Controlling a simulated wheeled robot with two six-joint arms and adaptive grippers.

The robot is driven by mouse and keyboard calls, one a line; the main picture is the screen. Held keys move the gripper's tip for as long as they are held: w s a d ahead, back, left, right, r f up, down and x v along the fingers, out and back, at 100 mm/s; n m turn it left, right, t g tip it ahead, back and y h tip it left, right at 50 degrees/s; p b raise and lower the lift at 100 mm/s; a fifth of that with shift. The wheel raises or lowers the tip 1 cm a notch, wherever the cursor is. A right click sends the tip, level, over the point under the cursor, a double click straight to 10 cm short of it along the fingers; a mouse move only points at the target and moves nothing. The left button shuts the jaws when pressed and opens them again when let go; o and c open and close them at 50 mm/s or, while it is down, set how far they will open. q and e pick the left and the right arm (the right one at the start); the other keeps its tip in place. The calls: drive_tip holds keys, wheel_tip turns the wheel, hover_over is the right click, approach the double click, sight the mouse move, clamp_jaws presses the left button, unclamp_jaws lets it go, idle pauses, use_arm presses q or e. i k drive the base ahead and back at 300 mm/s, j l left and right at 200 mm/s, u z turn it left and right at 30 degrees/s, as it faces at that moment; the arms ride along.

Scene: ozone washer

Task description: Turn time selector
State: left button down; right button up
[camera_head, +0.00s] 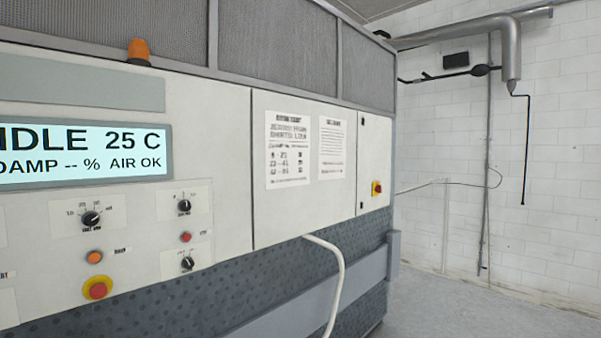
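The washer's control panel (130,245) is on the left, with several controls on it. One black rotary knob (91,219) sits on a white plate with dial marks. A second black knob (184,206) is to its right on another plate. A third black knob (187,263) is lower down. Their labels are too small to read surely, so I cannot tell which is the time selector. Neither of my grippers is in view.
Near the knobs are an orange button (94,257), a red button (186,237) and a red-on-yellow stop button (97,288). The display (82,153) reads IDLE, 25 C. A white hose (337,285) hangs in front. Open floor (480,310) lies to the right.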

sight(91, 219)
drive_tip(key=u, duration=0.9)
